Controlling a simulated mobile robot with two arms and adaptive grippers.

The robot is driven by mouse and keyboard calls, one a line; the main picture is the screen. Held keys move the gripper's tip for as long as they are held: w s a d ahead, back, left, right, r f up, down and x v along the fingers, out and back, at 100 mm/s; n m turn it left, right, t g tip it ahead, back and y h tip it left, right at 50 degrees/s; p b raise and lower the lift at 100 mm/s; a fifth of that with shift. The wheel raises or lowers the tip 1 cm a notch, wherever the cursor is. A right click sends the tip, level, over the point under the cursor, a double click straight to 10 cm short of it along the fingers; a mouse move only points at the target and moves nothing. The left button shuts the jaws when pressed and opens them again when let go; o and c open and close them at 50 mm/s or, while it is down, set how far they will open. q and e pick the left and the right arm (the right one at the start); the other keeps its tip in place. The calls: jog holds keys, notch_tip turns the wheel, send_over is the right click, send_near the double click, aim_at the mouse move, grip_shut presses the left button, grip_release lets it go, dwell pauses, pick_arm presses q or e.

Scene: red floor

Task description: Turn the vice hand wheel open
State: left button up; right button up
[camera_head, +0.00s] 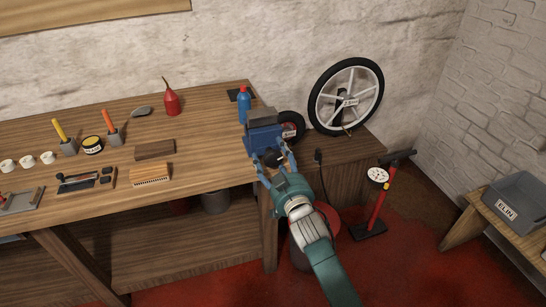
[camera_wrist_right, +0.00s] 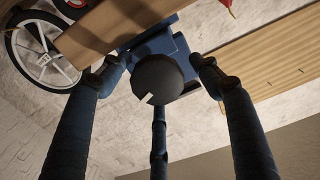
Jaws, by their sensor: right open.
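The blue vice (camera_head: 264,136) is on the right end of the wooden workbench; its blue body also shows in the right wrist view (camera_wrist_right: 182,43). Its dark round hand wheel (camera_wrist_right: 158,78) faces the wrist camera and carries a small white mark at its lower left edge. In the head view the wheel is mostly hidden by my fingers. My right gripper (camera_head: 273,161) is open at the front of the vice. Its fingers are spread around the wheel, with visible gaps at both sides; whether the lower finger touches it I cannot tell. My left gripper is out of view.
A blue bottle (camera_head: 244,105) stands behind the vice, and a small black wheel (camera_head: 291,126) is beside it. A large spoked wheel (camera_head: 322,112) leans on the wall. A red floor pump (camera_head: 376,206) stands at right. Brushes, cups and tools lie on the bench's left.

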jog(key=shift+r, duration=0.1)
jog(key=c, duration=1.1)
